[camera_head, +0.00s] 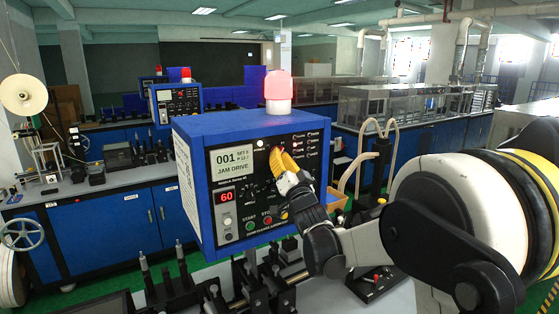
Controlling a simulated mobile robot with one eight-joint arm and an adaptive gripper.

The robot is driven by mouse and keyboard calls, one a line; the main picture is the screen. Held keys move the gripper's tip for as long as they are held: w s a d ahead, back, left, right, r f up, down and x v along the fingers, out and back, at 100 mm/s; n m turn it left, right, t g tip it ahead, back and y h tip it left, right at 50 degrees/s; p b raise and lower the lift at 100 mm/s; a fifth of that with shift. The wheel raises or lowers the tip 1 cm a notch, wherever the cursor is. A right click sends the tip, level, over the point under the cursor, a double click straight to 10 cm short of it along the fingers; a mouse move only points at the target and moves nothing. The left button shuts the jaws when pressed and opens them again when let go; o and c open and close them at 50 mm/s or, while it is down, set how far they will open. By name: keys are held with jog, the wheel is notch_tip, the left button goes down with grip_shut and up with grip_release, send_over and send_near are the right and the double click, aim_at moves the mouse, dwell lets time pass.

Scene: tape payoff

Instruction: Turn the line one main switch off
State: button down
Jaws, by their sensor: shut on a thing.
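The line one control box (215,122) is a blue cabinet with a dark front panel. Its display (237,158) reads 001 and JAM DRIVE, and a red readout (226,196) shows 60. A lit red beacon (278,86) stands on top. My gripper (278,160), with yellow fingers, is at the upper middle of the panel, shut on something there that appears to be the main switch. The fingers and wrist hide the switch, so its position cannot be seen. A green START button (250,225) and a red STOP button (267,220) sit below left of my gripper.
Small indicators (312,143) line the panel's right side. A second blue box (178,103) with a red lamp stands behind left. Black machine fixtures (265,285) stand below the control box. A blue workbench (110,222) is at left, and a glass-covered line (400,105) is at back right.

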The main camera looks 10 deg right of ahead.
jog(key=shift+w+d+n+g+y+b, duration=0.2)
jog(key=shift+n+g+y, duration=0.45)
jog(key=shift+n+y, duration=2)
jog(key=shift+s+a+n+g+y+b, duration=0.25)
jog(key=shift+n+g+y, duration=0.4)
jog(key=shift+n, duration=4.05)
jog(key=shift+w+d+n+g+y+b, duration=0.25)
jog(key=shift+n+g+y, duration=0.85)
jog(key=shift+n, duration=2.55)
jog(key=shift+s+t+y, duration=0.1)
jog(key=shift+t+y, duration=0.2)
jog(key=shift+y, duration=0.3)
jog(key=c, duration=1.5)
grip_release()
jog(key=v, duration=1.2)
